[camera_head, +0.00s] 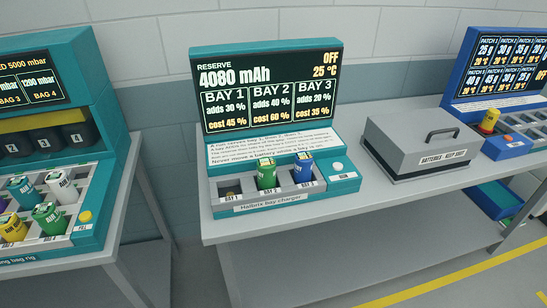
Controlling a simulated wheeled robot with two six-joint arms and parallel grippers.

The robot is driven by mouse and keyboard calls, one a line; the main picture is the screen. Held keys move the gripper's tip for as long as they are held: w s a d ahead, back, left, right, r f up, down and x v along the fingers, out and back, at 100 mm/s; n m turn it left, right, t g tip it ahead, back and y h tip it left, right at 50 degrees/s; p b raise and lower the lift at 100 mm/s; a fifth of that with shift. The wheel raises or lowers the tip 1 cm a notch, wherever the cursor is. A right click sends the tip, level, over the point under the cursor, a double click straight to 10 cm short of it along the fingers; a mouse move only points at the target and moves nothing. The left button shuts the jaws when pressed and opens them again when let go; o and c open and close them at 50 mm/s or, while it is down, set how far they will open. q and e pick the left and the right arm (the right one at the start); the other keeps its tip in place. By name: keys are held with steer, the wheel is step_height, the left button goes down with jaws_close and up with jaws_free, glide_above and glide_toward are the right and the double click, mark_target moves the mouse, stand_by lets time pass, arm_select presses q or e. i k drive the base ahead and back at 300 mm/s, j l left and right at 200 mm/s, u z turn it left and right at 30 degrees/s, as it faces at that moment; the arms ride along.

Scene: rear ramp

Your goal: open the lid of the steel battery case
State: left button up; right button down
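The steel battery case (392,158) is a low grey box on the right part of the middle bench. Its lid (410,130) looks closed, with a dark arched handle (442,132) on top. A white label (444,157) on its front reads "BATTERIES - KEEP SHUT". The inside of the case is hidden. Neither of my grippers is in view.
A teal bay charger (270,200) with a display stands left of the case and holds a green battery (267,175) and a blue one (303,168). A blue station (500,90) with a yellow knob stands right. Bare bench (380,190) lies in front of the case.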

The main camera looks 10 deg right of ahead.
mark_target(413, 141)
steer(key=z, duration=1.3)
